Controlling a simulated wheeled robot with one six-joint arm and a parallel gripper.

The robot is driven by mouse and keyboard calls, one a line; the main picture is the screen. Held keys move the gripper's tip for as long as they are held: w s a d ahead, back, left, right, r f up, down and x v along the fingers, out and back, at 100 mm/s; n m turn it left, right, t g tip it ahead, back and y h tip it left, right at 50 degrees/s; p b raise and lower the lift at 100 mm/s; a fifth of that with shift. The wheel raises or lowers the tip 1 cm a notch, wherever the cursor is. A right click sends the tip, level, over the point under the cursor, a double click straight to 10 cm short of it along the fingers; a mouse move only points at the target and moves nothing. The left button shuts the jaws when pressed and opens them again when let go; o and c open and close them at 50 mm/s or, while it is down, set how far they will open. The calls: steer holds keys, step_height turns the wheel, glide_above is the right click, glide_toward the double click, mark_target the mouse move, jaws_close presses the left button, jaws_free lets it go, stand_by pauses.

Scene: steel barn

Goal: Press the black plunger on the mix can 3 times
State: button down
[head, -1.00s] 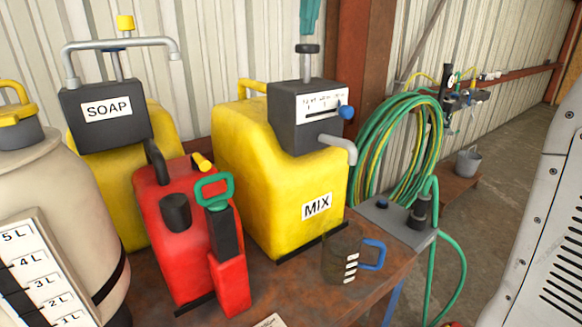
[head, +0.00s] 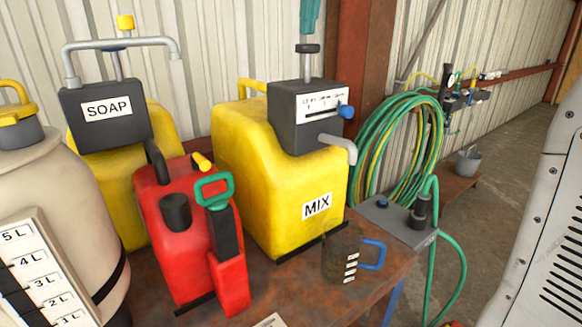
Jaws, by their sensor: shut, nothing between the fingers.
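The mix can (head: 245,150) is a yellow can labelled MIX, standing on the rusty bench in the head view. A dark grey pump head (head: 290,112) sits on top of it, with a scale, a blue knob and a grey spout on the right. The black plunger (head: 307,48) is a flat cap on a pale upright rod, standing raised above the pump head. My gripper (head: 310,32) shows only as teal fingertips at the top edge, shut and empty. It points down just above the plunger, with a small gap seen between them. The rest of it is out of frame.
A red can (head: 180,235) and the yellow soap can (head: 150,130) are to the left. A coiled green hose (head: 385,150) hangs at right. Rusty bench (head: 275,290) shows in front.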

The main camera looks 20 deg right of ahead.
mark_target(308, 52)
stand_by(2.5)
stand_by(0.4)
stand_by(2.3)
stand_by(0.4)
steer(key=shift+s+d+x, duration=0.1)
steer(key=shift+s+x, duration=0.1)
steer(key=shift+x, duration=0.8)
steer(key=shift+s+d+x, duration=0.1)
steer(key=shift+s+x, duration=0.05)
steer(key=shift+x, duration=0.8)
steer(key=shift+s+x, duration=0.2)
steer(key=shift+x, duration=0.8)
steer(key=shift+w+v, duration=0.2)
steer(key=shift+v, duration=0.75)
steer(key=shift+w+v, duration=0.15)
steer(key=shift+v, duration=0.8)
steer(key=shift+w+v, duration=0.2)
steer(key=shift+v, duration=0.75)
steer(key=shift+a+r, duration=0.1)
steer(key=shift+a, duration=0.1)
